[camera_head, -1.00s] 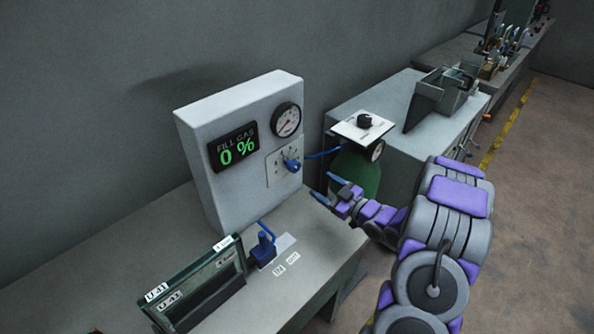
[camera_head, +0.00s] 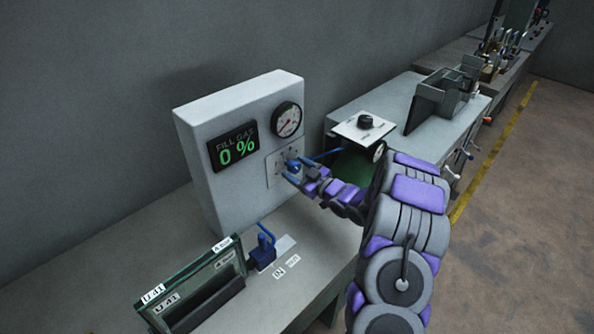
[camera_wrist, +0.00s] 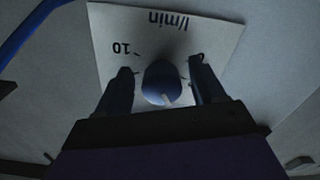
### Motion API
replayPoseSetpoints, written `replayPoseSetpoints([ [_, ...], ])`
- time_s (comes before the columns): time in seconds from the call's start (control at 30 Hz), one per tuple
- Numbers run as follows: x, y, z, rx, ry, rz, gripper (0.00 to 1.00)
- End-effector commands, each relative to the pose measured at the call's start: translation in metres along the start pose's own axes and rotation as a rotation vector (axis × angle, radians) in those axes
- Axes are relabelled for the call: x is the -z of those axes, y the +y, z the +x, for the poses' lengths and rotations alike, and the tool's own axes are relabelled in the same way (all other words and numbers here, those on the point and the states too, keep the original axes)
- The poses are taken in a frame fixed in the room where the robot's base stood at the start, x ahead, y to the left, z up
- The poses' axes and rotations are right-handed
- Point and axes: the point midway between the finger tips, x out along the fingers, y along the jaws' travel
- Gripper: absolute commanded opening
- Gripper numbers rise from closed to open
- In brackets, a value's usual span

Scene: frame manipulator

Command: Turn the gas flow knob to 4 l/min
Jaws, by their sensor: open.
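The blue gas flow knob (camera_head: 293,166) sits on a white dial plate (camera_head: 274,171) on the front of the grey fill-gas box (camera_head: 240,110). In the wrist view the knob (camera_wrist: 162,82) has a pale pointer mark, and the plate (camera_wrist: 215,35) shows "l/min" and "10" upside down; other figures are hidden or dark. My gripper (camera_head: 292,172) is open at the knob. In the wrist view its fingers (camera_wrist: 160,85) stand on either side of the knob, with a gap visible on each side. The display (camera_head: 233,147) reads "FILL GAS 0 %".
A round gauge (camera_head: 288,119) is above the knob. A blue hose (camera_head: 325,154) runs right towards a green cylinder (camera_head: 350,166). A grey cabinet (camera_head: 395,100) stands right.

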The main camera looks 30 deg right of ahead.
Motion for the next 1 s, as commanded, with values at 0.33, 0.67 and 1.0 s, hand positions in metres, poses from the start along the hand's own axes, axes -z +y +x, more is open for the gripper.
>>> replayPoseSetpoints([
  [0.33,0.0002,0.0001,0.0,0.0,0.0,0.0,0.56],
  [0.67,0.0003,0.0003,-0.0001,0.0,0.001,-0.001,0.25],
  [1.0,0.004,0.0015,-0.0003,0.001,0.0,0.058,0.17],
])
